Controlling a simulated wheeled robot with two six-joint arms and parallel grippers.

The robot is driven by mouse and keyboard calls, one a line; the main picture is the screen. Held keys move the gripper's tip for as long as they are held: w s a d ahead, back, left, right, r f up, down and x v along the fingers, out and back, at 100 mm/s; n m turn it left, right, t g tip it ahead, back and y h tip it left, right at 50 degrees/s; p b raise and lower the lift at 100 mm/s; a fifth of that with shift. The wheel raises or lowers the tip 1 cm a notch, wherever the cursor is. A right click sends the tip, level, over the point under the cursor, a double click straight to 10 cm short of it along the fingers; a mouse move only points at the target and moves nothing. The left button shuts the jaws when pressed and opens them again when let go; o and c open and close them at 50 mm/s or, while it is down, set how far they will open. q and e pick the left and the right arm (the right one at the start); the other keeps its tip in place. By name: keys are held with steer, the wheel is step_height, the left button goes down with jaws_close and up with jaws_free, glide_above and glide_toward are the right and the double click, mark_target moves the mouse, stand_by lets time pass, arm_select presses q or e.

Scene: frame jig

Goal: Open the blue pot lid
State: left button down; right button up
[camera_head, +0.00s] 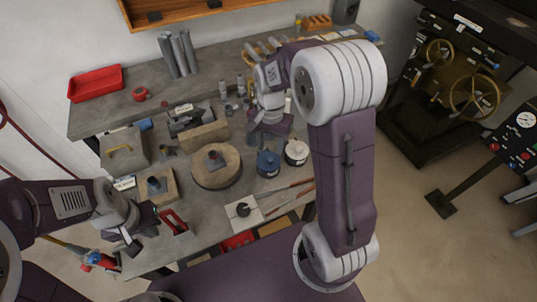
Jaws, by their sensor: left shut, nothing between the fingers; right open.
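The blue pot (268,164) stands on the grey workbench (215,232), right of centre, with its dark blue lid on top and a small knob in the middle. My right gripper (266,134) is just behind the blue pot, pointing down, open and apart from the lid. The forearm of my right arm passes close to the right of the pots. My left gripper (132,247) is shut and empty at the bench's front left, well away from the blue pot.
A white pot (296,152) stands beside the blue pot on the right. A round wooden block (215,167) is to its left. A white plate with a black knob (243,210) and long-handled tools (288,190) lie in front. A red tray (96,83) is at the back left.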

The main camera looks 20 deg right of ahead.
mark_target(270, 158)
steer(key=f, duration=0.5)
steer(key=shift+w+f, duration=0.1)
steer(key=shift+w, duration=0.15)
steer(key=shift+s+f, duration=0.15)
steer(key=shift+f, duration=0.1)
jaws_close()
stand_by(0.9)
